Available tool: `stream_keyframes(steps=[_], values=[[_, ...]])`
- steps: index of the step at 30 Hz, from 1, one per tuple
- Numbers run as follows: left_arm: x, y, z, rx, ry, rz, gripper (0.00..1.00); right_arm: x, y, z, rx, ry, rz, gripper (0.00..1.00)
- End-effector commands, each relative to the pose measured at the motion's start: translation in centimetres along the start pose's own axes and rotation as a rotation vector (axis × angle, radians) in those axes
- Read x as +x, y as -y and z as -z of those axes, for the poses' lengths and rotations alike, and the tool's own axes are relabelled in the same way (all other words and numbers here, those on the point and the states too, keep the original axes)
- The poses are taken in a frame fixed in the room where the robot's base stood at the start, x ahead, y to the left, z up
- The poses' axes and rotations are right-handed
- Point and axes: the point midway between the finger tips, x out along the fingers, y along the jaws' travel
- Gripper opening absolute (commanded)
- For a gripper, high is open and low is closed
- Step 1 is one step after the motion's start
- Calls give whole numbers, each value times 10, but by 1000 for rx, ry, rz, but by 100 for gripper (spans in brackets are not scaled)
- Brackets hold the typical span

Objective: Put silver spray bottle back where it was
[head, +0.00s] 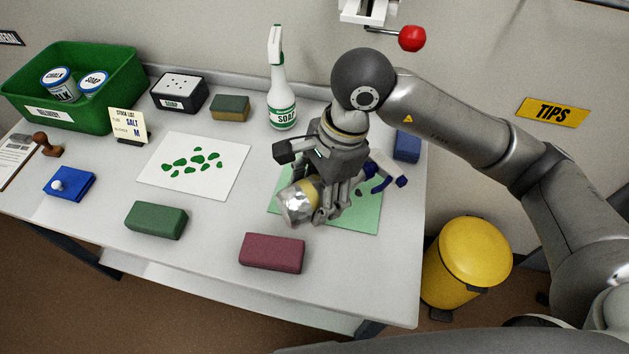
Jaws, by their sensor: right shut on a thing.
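The silver spray bottle (296,204) has a yellow band and lies tilted on its side in my right gripper (325,200). Its silver base points left toward the front; blue parts that look like its spray head show to the right of the fingers. The gripper is shut around its middle and hides much of it. The bottle is over or at the left edge of a light green sheet (357,221); I cannot tell whether it touches it. My left gripper is not in view.
A white SOAP spray bottle (282,105) stands behind the gripper. A maroon block (272,253) and a green block (156,220) lie in front. A white sheet with green spots (230,185), a green bin (125,75) and a blue block (407,146) are also on the table. A yellow pedal bin (470,255) stands right.

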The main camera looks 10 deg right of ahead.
Motion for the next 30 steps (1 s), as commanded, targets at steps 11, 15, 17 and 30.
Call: stream_keyframes(steps=[11,15,17,30], values=[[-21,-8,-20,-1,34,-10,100,45,61,36,1,3,-2,10],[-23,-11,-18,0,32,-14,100,60,72,44,-2,3,0,10],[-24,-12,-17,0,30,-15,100,63,74,46,-3,3,1,10],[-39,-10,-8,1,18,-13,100,98,78,57,-3,3,0,10]])
